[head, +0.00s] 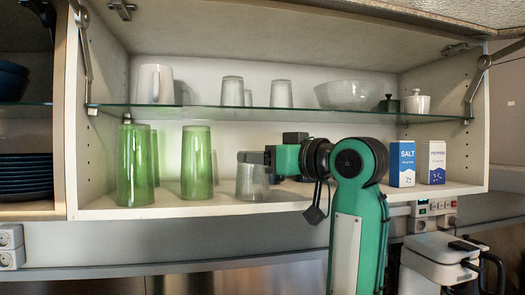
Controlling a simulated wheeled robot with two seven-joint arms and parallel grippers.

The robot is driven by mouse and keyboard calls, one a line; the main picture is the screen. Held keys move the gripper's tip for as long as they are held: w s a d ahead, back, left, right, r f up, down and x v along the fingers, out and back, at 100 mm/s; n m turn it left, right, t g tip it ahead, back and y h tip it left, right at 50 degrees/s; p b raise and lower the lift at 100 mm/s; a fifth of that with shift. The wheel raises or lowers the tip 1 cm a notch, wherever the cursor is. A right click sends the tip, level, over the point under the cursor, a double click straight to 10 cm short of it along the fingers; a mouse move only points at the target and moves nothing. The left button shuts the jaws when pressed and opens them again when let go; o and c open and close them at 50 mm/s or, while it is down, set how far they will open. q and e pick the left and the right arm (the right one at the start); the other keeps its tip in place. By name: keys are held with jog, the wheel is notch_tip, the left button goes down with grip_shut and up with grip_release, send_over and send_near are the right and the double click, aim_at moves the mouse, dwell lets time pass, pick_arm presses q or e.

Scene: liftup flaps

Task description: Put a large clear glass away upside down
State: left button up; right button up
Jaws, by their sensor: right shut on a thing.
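My right gripper (256,158) reaches into the open cabinet from the right and is shut on a large clear glass (252,183). The glass is upright on its axis at the lower shelf (295,195), right of the green glasses. The gripper covers its upper part, so I cannot tell which end is the rim. I also cannot tell whether it touches the shelf. Two clear glasses stand on the glass upper shelf (350,115): one on the left (232,91) and one on the right (281,94). My left gripper is not in view.
Tall green glasses (196,163) stand on the lower shelf's left. Salt (402,164) and pepper (432,162) boxes stand on its right. A white mug (154,84), a bowl (347,95) and small lidded pots (416,102) are on the upper shelf. Dark objects behind my gripper are partly hidden.

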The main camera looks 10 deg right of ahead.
jog(key=shift+f, duration=0.1)
jog(key=o, duration=0.6)
jog(key=shift+f, duration=0.1)
jog(key=o, duration=0.5)
jog(key=shift+s+d, duration=0.1)
jog(key=shift+s, duration=0.05)
jog(key=b+v, duration=0.2)
jog(key=v, duration=0.3)
jog(key=b+v, duration=0.3)
jog(key=v, duration=0.3)
jog(key=shift+s+d+r+b, duration=0.2)
jog(key=shift+s+b, duration=0.05)
jog(key=shift+b, duration=0.1)
